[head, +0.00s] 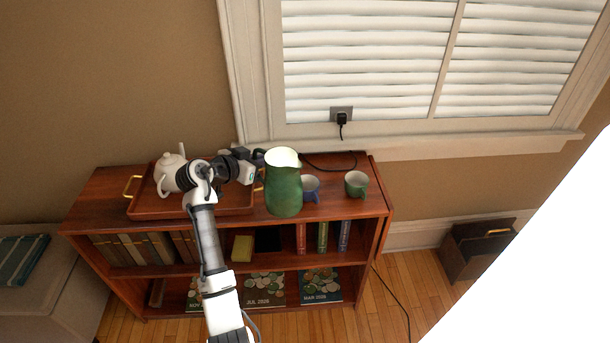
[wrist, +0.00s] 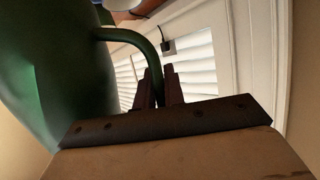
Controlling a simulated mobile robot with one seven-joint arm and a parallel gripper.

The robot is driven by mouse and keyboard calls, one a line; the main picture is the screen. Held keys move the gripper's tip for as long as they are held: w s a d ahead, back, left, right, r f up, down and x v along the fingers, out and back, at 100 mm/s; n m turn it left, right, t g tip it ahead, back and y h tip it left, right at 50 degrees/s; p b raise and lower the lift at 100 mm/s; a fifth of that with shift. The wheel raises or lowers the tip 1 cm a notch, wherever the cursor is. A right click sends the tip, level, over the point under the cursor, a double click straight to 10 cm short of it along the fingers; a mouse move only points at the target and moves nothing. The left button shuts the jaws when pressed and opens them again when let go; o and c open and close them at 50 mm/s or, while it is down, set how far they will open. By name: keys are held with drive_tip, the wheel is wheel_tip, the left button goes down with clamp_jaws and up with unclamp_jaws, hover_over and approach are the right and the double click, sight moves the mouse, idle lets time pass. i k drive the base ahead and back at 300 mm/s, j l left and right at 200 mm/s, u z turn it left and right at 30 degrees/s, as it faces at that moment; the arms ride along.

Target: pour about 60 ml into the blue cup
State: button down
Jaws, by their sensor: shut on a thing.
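My gripper (wrist: 160,92) is shut on the handle of a green pitcher (head: 284,189). In the head view the pitcher looks upright, in front of the shelf top, with its pale inside showing at the mouth; I cannot tell how high it is held. In the wrist view the pitcher's body (wrist: 60,70) fills the left side and its handle runs between the fingers. The blue cup (head: 310,188) stands on the shelf top just behind and right of the pitcher, partly hidden by it. The level inside the cup is not visible.
A green cup (head: 356,184) stands right of the blue cup. A wooden tray (head: 150,209) with a white teapot (head: 168,174) is at the left, partly behind my arm. A black cord (head: 335,168) runs along the back to a wall outlet.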

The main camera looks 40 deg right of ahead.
sight(311, 183)
drive_tip(key=i+l, duration=0.25)
drive_tip(key=i, duration=0.15)
drive_tip(key=i+l, duration=0.25)
drive_tip(key=i, duration=0.15)
